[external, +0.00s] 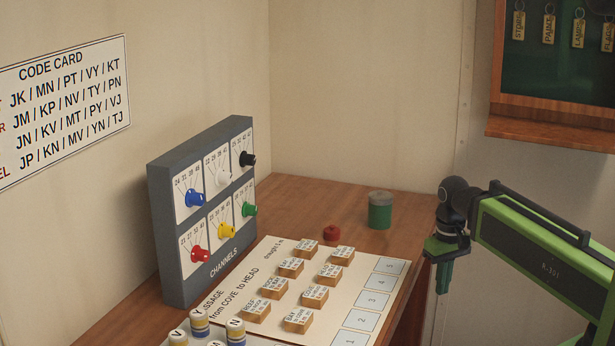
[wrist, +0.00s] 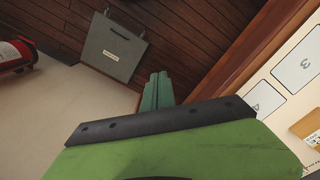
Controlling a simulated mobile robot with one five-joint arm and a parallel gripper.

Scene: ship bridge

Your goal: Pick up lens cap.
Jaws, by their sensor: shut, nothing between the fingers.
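A small round dark red piece (external: 331,233) lies on the wooden table just past the far edge of the message board; it may be the lens cap, but I cannot tell for sure. No other cap shows clearly. My gripper (external: 444,276) hangs pointing down at the table's right edge, right of the red piece and well apart from it. Its green fingers are together and empty in the wrist view (wrist: 158,88). The red piece does not show in the wrist view.
A green cup (external: 380,211) stands on the table between the red piece and my arm. The message board (external: 352,318) carries several wooden blocks. A grey channel panel (external: 170,238) with coloured knobs stands at the left.

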